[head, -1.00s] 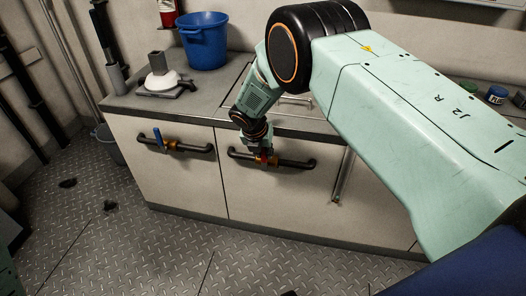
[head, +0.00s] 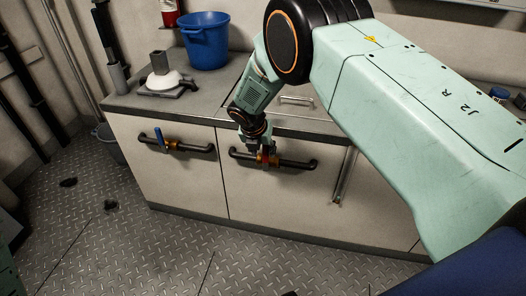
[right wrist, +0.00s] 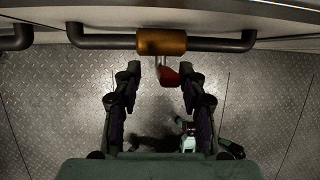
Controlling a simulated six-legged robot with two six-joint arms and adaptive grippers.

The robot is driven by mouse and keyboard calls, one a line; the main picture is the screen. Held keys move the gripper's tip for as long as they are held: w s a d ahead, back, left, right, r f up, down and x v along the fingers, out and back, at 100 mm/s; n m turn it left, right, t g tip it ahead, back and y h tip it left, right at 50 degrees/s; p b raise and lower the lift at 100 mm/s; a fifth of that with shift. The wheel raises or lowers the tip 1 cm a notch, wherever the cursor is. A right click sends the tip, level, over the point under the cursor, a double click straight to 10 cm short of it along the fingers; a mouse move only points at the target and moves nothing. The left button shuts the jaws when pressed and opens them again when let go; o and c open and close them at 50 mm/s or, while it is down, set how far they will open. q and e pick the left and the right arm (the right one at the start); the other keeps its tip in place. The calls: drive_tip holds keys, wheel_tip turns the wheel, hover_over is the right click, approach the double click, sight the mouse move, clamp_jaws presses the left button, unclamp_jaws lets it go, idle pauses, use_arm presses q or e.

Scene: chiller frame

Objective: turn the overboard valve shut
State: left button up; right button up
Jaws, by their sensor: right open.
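A valve with an orange body (head: 273,160) and a red handle sits on a dark pipe across the right-hand cabinet door. In the right wrist view the orange body (right wrist: 162,42) is above my fingers, and the red handle (right wrist: 168,77) lies between them, closer to the right finger. My right gripper (head: 259,150) is at this valve from above; it also shows in the right wrist view (right wrist: 160,75) with its fingers apart. Whether a finger touches the handle, I cannot tell. A second valve with a blue handle (head: 159,138) is on the left door's pipe. My left gripper is out of view.
The dark pipe (head: 298,165) stands off the cabinet front close to my fingers. The grey counter (head: 128,101) above holds a blue bucket (head: 205,45) and a white object on a dark base. A long vertical handle (head: 343,178) is right of the valve. The patterned metal floor in front is mostly clear.

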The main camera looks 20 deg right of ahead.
drive_tip(key=v, duration=1)
drive_tip(key=shift+r, duration=0.35)
drive_tip(key=shift+s+a, duration=0.1)
drive_tip(key=s+a+f+m+t+y+p, duration=0.1)
drive_tip(key=s+f+m+y, duration=0.1)
drive_tip(key=s+f+m, duration=0.65)
drive_tip(key=s+f+m+y, duration=0.25)
drive_tip(key=s+m, duration=0.25)
drive_tip(key=m, duration=0.7)
drive_tip(key=s+d+f+m+g+p, duration=0.1)
drive_tip(key=s+m, duration=0.2)
drive_tip(key=s, duration=0.6)
drive_tip(key=s+d+f+m+g+h, duration=0.1)
drive_tip(key=s+m, duration=0.2)
drive_tip(key=s, duration=0.7)
drive_tip(key=s+d+f+m+g+p, duration=0.1)
drive_tip(key=s+f+m+g, duration=0.1)
drive_tip(key=s, duration=0.8)
drive_tip(key=shift+d+m+p, duration=0.2)
drive_tip(key=shift+m+p, duration=0.15)
drive_tip(key=shift+m, duration=0.3)
